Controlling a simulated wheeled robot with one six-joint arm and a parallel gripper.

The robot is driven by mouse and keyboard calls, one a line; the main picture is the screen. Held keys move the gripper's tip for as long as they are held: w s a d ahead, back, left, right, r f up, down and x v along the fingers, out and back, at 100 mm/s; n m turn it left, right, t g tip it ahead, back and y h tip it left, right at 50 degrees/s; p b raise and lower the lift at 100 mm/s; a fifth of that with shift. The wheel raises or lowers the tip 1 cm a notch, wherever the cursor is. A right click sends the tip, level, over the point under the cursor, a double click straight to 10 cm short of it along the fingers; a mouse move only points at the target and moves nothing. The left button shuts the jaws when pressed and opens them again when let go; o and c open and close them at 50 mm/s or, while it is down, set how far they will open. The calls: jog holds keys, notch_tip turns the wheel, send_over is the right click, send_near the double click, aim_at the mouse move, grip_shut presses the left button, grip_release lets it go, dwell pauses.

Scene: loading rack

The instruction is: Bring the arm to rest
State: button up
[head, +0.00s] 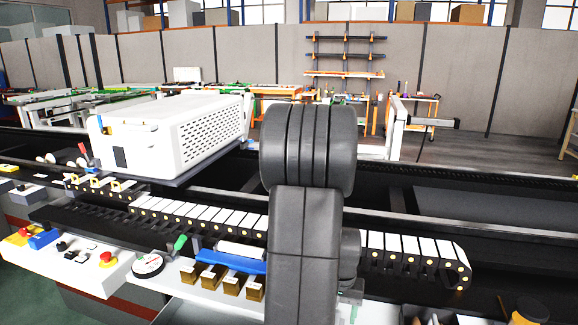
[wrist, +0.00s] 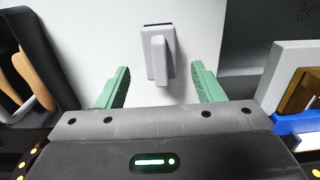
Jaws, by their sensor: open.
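My gripper (wrist: 160,68) shows in the wrist view with its two green fingers spread wide apart. It is open, with nothing clasped. A small grey block with a raised, handle-like part (wrist: 159,58) is on a white surface (wrist: 85,45) and appears between the fingers. Clear background shows on both sides of the block, and the fingers do not appear to touch it. In the head view my dark arm (head: 307,150) stands upright in the centre. My gripper cannot be made out there.
A white ribbed housing (head: 165,135) sits on the rack at left. A cable chain (head: 420,258) runs behind my arm. A white control box with red buttons (head: 75,262) is at lower left. A blue bar (head: 230,262) lies over several brass blocks.

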notch_tip(320, 180, down, 6)
jog(key=shift+f, duration=0.2)
jog(key=shift+r, duration=0.3)
